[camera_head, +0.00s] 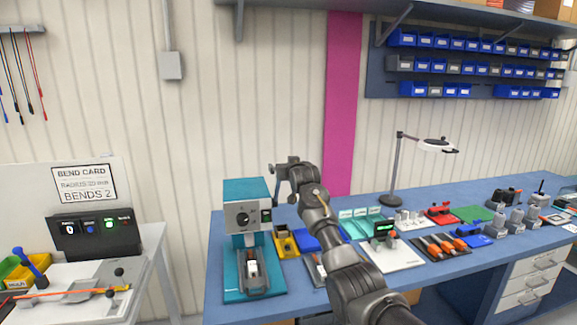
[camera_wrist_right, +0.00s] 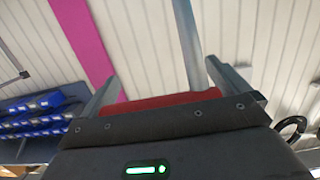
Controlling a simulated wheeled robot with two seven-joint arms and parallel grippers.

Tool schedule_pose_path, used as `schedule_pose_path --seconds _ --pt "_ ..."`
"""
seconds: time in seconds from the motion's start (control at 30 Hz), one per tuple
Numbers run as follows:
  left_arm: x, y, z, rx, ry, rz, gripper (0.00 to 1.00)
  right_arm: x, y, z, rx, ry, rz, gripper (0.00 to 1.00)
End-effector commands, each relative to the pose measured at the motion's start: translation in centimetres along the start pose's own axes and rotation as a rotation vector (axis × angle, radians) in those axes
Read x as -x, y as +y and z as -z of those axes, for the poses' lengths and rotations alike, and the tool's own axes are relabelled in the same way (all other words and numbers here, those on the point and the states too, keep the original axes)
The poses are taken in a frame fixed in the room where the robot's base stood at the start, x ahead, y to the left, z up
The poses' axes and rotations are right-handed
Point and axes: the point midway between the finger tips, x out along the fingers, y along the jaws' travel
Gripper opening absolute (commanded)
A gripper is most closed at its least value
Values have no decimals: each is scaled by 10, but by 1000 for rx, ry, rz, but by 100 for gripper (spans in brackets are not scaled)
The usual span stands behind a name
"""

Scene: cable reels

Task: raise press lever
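The teal press (camera_head: 245,218) stands at the left end of the blue bench, with a dial and a small screen on its head. A small white piece (camera_head: 252,268) sits in its lower fixture. My right arm reaches up from the bottom. Its gripper (camera_head: 283,168) is beside the press's upper right; its fingers are hard to make out there. In the right wrist view, the fingers of my right gripper (camera_wrist_right: 168,88) are wide apart. A red bar (camera_wrist_right: 160,102) lies across between them, and a grey rod (camera_wrist_right: 188,45) rises from behind it. These look like the lever's grip and arm.
A yellow fixture (camera_head: 286,243) stands right of the press. Several trays and tools fill the bench to the right, with a lamp (camera_head: 395,165) behind. A separate table (camera_head: 150,255) with a bend card and control box stands left, across a gap.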

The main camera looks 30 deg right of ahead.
Motion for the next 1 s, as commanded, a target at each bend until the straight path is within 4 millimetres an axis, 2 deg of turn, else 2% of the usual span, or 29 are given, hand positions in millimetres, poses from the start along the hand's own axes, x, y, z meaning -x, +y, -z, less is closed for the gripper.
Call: schedule_pose_path --seconds 0.2,0.37,0.8,1.0 --pt "-1 0 2 0 3 0 36 2 1 3 -1 7 -1 100" --pt "-9 0 -1 0 0 0 36 14 1 2 -2 10 -1 100" --pt "-42 1 -4 0 0 0 36 81 0 -3 0 4 0 100" --pt "-48 1 -5 0 -1 0 36 99 0 -3 0 0 0 100"
